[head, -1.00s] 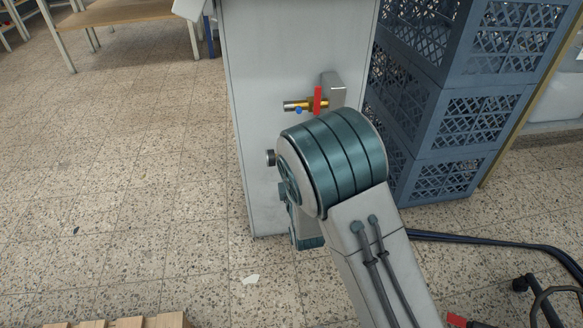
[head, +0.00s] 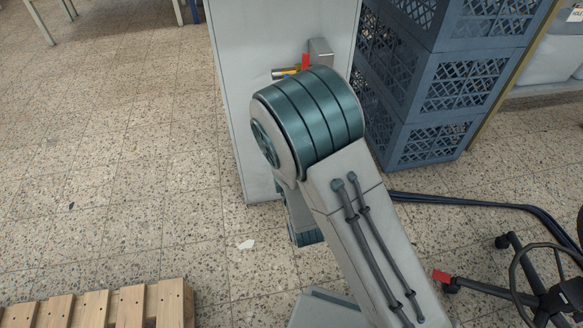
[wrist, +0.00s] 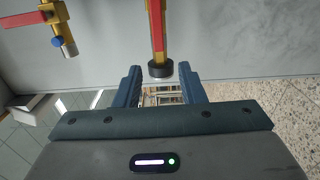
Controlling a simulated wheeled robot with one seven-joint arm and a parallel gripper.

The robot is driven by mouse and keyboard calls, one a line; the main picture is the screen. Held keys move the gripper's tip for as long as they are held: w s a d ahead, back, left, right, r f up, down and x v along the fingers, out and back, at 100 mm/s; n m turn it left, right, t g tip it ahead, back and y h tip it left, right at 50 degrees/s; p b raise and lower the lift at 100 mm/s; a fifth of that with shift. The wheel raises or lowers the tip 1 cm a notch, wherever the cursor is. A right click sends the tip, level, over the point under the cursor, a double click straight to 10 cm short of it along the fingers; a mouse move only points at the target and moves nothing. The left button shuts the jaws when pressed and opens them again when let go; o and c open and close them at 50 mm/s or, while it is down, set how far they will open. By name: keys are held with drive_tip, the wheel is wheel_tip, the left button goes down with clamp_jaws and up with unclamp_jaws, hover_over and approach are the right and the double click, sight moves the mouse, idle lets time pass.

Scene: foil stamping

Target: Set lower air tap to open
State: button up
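In the wrist view my gripper (wrist: 160,75) is open, with its two blue fingers apart. A red and yellow tap part (wrist: 156,30) with a round black end comes down from the top edge between the fingertips. The red lies along the yellow; I cannot tell whether the fingers touch it. Another brass tap (wrist: 56,22) with a red handle and a blue piece is at upper left. In the head view the upper tap (head: 305,63) shows just above my arm, on the grey cabinet (head: 232,110). My arm hides the lower tap and my gripper there.
Blue stacked crates (head: 425,90) stand right of the cabinet. A wooden pallet (head: 100,308) lies at lower left. A wheeled chair base (head: 525,265) and a dark bent tube (head: 465,203) are at right.

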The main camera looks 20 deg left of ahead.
drive_tip(key=p+v, duration=0.1)
drive_tip(key=v, duration=0.5)
drive_tip(key=shift+s, duration=0.15)
drive_tip(key=shift+d+r+p, duration=0.1)
drive_tip(key=shift+p, duration=0.25)
drive_tip(key=w+d+r+m+g+h+p, duration=0.2)
drive_tip(key=d+r+m+p, duration=0.25)
drive_tip(key=r+p, duration=0.3)
drive_tip(key=w+d+r+m+g+h+p, duration=0.2)
drive_tip(key=w+d+r+m+p, duration=0.25)
drive_tip(key=r, duration=0.45)
drive_tip(key=d+r+m+g+h+p, duration=0.1)
drive_tip(key=d+r+m+h+p, duration=0.1)
drive_tip(key=d+r+m+p, duration=0.45)
drive_tip(key=s+d+r+m+g+h+p, duration=0.1)
drive_tip(key=s+d+r+p, duration=0.4)
drive_tip(key=r, duration=0.5)
drive_tip(key=s+d+r+m+g+h+p, duration=0.1)
drive_tip(key=s+d+r+m+g+p, duration=0.3)
drive_tip(key=r+p, duration=0.4)
drive_tip(key=s+d+r+m+g+h+p, duration=0.1)
drive_tip(key=s+d+r+m+p, duration=0.3)
drive_tip(key=r, duration=0.8)
drive_tip(key=s+d+g+p, duration=0.1)
drive_tip(key=s+d+p, duration=0.1)
drive_tip(key=s+d, duration=0.1)
drive_tip(key=shift+s+h+p, duration=0.3)
drive_tip(key=shift+s, duration=0.05)
drive_tip(key=shift+a, duration=0.15)
